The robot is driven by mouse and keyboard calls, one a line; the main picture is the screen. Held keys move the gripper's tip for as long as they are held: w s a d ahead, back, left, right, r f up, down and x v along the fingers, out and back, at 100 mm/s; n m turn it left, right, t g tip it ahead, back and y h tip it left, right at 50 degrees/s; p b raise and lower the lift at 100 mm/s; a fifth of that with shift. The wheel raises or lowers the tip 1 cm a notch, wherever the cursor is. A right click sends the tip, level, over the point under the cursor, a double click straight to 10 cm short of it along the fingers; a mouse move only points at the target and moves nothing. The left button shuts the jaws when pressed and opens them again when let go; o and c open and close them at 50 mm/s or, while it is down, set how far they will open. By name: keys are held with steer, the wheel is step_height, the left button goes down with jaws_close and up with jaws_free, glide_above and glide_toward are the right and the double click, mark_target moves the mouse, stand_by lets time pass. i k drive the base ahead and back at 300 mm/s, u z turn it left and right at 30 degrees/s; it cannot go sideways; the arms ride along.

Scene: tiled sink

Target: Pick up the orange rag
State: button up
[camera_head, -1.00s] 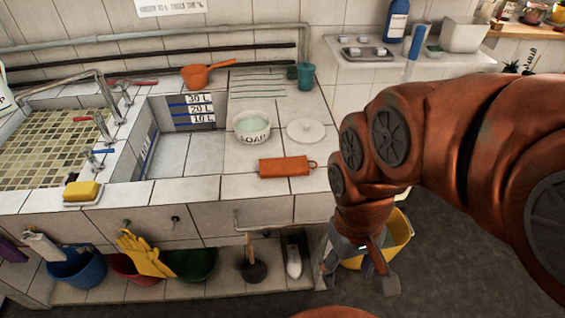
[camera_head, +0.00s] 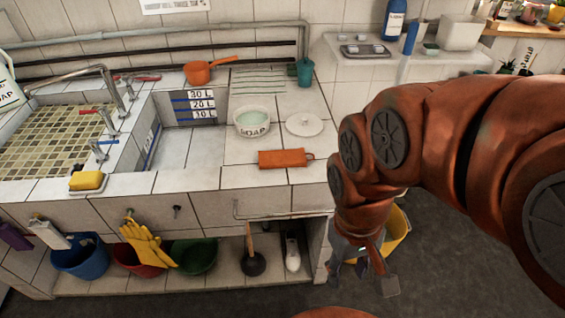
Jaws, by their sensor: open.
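The orange rag (camera_head: 282,159) lies flat on the white tiled counter, near its front edge, with a small loop at its right end. It is just in front of the soap bowl. My gripper (camera_head: 362,283) hangs from the orange arm at the right, pointing down, open and empty. It is in front of the counter, to the right of the rag and lower than it in the picture. The gripper is apart from the rag, and nothing covers the rag.
The soap bowl (camera_head: 252,122) and a white lid (camera_head: 304,125) stand behind the rag. A yellow sponge (camera_head: 87,181) sits at the counter's left front. A yellow bucket (camera_head: 398,236) stands on the floor behind my gripper. The counter left of the rag is clear.

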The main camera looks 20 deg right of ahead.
mark_target(268, 160)
steer(key=k, duration=0.35)
steer(key=z, duration=0.8)
steer(key=i, duration=0.8)
steer(key=u, duration=1.85)
